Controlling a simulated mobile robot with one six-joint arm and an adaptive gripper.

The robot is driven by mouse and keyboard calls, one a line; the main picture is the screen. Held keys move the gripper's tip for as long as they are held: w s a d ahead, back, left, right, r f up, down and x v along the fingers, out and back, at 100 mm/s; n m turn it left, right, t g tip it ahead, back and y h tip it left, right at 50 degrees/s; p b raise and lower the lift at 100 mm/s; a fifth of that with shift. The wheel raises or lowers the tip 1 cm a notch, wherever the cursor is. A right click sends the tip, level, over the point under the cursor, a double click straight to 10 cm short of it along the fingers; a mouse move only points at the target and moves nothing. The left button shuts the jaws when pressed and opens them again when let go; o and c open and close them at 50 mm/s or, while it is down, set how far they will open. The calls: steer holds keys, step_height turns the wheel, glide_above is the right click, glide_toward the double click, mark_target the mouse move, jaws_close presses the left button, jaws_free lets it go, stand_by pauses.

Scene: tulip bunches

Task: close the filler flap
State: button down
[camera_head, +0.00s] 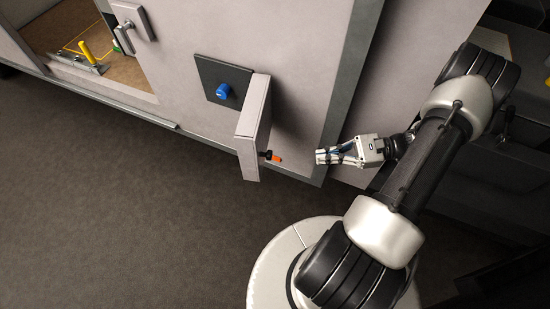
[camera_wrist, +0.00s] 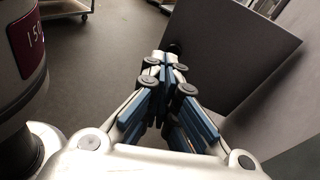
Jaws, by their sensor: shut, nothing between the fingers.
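The filler flap (camera_head: 252,128) is a light grey panel that stands open, sticking out from the grey cabinet wall. A small black handle with an orange tip (camera_head: 275,157) projects from its right face. Behind the flap, a dark square plate (camera_head: 208,73) on the wall carries a blue cap (camera_head: 222,91). My gripper (camera_head: 320,157) is shut and empty, to the right of the orange tip, pointing at it with a gap between. In the wrist view the closed fingers (camera_wrist: 170,62) point toward a large grey panel (camera_wrist: 235,45); I cannot tell for sure whether it is the flap.
The grey cabinet wall (camera_head: 290,45) runs behind the flap. At upper left, an open compartment (camera_head: 110,75) holds a yellow lever (camera_head: 86,49), with a latch handle (camera_head: 133,22) beside it. The dark floor (camera_head: 120,200) left of the flap is clear.

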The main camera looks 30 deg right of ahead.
step_height(320, 180, down, 6)
steer(key=s+d+m+t, duration=0.1)
steer(key=s+m+t, duration=0.1)
steer(key=m+t, duration=0.25)
steer(key=b+x, duration=0.2)
steer(key=x, duration=1.2)
steer(key=shift+w+d, duration=0.2)
steer(key=shift+w, duration=0.05)
steer(key=shift+r, duration=0.1)
